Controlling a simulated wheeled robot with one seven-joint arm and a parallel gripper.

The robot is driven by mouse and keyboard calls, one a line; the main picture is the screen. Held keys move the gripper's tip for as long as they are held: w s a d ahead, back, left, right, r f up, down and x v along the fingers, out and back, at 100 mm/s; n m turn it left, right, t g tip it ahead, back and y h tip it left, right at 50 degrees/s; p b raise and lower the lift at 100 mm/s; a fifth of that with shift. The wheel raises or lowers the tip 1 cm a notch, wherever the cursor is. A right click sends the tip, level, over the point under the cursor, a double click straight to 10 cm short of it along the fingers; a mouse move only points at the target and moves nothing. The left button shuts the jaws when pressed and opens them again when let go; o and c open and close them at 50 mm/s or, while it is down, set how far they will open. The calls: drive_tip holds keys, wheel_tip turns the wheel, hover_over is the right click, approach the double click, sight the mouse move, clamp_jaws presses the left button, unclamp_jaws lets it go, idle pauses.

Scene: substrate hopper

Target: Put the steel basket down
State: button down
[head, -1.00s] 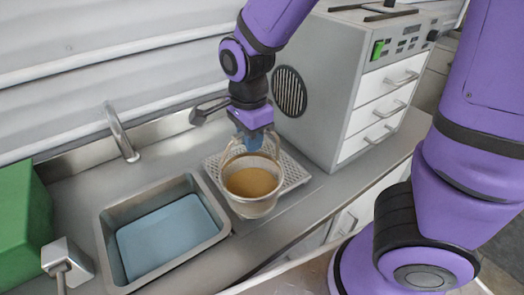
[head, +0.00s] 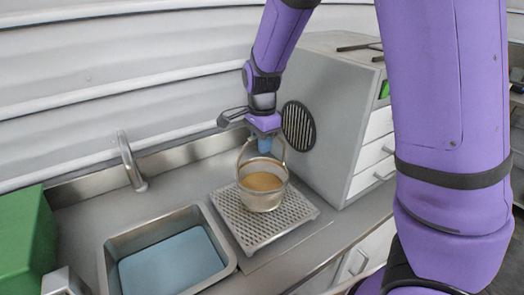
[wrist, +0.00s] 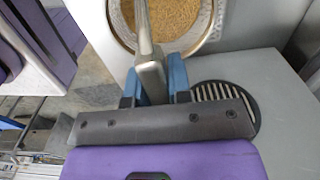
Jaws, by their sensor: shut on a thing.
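The steel basket (head: 263,200) is a round metal pail with a tall bail handle and brown grainy contents. It hangs upright over the perforated drain rack (head: 257,233) in the head view; I cannot tell whether its base touches the rack. My gripper (head: 264,146), with blue fingers, is above the basket and shut on the top of the handle. In the wrist view, the fingers (wrist: 153,80) pinch the grey handle bar (wrist: 149,50), and the basket's rim and brown contents (wrist: 167,16) show at the top.
A sink (head: 231,258) with a blue bottom lies left of the rack. A faucet (head: 131,163) stands behind it, and a green box (head: 25,235) is at far left. A grey cabinet (head: 335,115) with drawers stands close on the right. The rack's front part is bare.

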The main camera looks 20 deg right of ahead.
drive_tip(key=shift+w+d+f, duration=0.1)
drive_tip(key=shift+w+f, duration=0.1)
drive_tip(key=shift+f, duration=0.4)
drive_tip(key=shift+w+d+f, duration=0.1)
drive_tip(key=shift+w+f, duration=0.1)
drive_tip(key=shift+f, duration=0.4)
drive_tip(key=shift+w+d+f, duration=0.1)
drive_tip(key=shift+w+f, duration=0.1)
drive_tip(key=shift+f, duration=0.55)
drive_tip(key=c, duration=1.1)
unclamp_jaws()
drive_tip(key=shift+o, duration=0.2)
